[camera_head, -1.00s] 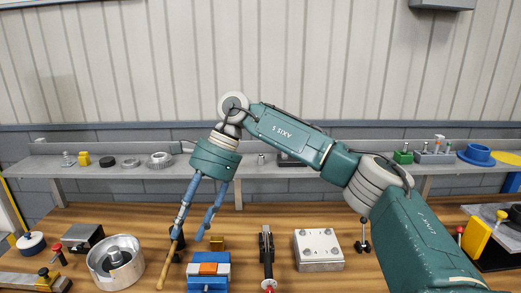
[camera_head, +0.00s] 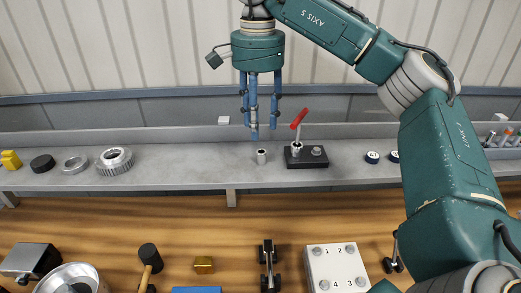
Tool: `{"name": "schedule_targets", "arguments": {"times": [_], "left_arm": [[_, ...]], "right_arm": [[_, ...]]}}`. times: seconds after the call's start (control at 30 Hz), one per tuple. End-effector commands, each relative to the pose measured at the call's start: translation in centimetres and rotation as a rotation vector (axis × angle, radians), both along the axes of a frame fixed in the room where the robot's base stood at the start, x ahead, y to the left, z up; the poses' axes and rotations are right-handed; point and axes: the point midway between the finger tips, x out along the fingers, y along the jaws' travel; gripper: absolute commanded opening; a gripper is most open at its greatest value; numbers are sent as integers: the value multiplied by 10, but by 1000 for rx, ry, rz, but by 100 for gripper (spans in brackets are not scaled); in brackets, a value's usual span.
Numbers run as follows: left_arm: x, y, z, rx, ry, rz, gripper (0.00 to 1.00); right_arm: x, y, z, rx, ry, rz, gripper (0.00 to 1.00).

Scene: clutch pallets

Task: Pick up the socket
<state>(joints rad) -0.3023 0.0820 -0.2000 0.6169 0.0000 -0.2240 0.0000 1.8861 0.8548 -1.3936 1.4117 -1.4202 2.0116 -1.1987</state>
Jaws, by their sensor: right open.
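A small silver cylinder (camera_head: 261,156), which looks like the socket, stands upright on the grey shelf (camera_head: 200,169). My right gripper (camera_head: 254,134) points straight down, its blue fingers empty and open. In the picture its fingertips end just above the small cylinder, with a visible gap. How far in front of or behind it the fingers are, I cannot tell. My left gripper is not in view.
A black block (camera_head: 306,161) with a red-handled lever (camera_head: 299,119) stands just right of the cylinder. A geared metal ring (camera_head: 115,161) sits further left. The shelf between ring and cylinder is clear. A numbered plate (camera_head: 337,265) lies on the wooden bench (camera_head: 180,212) below.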

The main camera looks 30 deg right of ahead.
Motion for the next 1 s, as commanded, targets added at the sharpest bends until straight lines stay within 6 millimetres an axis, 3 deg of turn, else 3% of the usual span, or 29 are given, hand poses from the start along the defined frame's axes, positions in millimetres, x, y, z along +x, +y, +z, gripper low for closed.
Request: {"name": "schedule_targets", "arguments": {"times": [0.1,0.27,0.7,1.0], "left_arm": [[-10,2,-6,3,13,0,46],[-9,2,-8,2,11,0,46],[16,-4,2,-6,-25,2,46],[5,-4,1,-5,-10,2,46]], "right_arm": [[-1,0,-24,2,5,0,41],[0,0,-37,3,1,-1,41],[-1,-8,-82,2,3,-3,41],[-1,-7,-90,2,-1,-2,41]]}}
